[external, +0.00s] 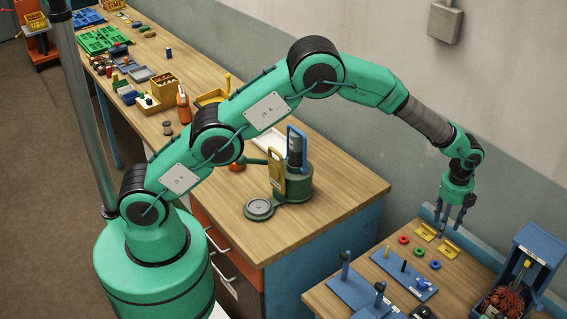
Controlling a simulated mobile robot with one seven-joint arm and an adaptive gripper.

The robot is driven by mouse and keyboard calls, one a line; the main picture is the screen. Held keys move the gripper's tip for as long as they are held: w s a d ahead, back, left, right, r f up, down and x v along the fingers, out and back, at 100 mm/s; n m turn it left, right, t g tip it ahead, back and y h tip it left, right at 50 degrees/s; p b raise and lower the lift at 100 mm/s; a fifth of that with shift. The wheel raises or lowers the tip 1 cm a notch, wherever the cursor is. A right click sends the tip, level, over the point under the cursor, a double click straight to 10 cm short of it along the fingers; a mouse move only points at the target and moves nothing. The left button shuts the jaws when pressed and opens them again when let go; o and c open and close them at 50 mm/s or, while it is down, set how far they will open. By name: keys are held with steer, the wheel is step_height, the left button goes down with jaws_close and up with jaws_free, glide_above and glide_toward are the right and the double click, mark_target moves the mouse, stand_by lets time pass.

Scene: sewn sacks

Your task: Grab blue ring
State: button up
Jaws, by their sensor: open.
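The blue ring (435,265) lies flat on the lower wooden table at the right. It is the nearest in a short row with a green ring (420,252) and a red ring (403,240). My gripper (451,224) points down above the back part of this table, with its dark fingers apart and nothing seen between them. In the picture it is above and slightly right of the blue ring, apart from it. The exact height over the table is hard to tell.
Two yellow brackets (425,232) stand behind the rings, close under my gripper. Blue fixtures with upright pegs (405,270) are in front. A blue box with reddish contents (508,298) is at the right. The higher workbench (340,190) with a green press stands left.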

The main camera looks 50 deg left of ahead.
steer(key=shift+d+f+m, duration=0.2)
steer(key=shift+d+f, duration=0.2)
steer(key=shift+f, duration=0.25)
steer(key=shift+d+f+m, duration=0.2)
steer(key=shift+d+f, duration=0.2)
steer(key=shift+f, duration=0.2)
steer(key=shift+f, duration=0.1)
glide_above(437, 260)
steer(key=s, duration=0.1)
steer(key=shift+s+d+f, duration=0.1)
steer(key=shift+d+f, duration=0.1)
steer(key=shift+f, duration=1.9)
steer(key=shift+s+d+f, duration=0.1)
steer(key=shift+d+f, duration=0.05)
steer(key=shift+f, duration=1.95)
steer(key=shift+s+f+p, duration=0.1)
steer(key=shift+f+p, duration=0.2)
steer(key=shift+f, duration=2.3)
steer(key=shift+c, duration=0.3)
steer(key=c, duration=0.9)
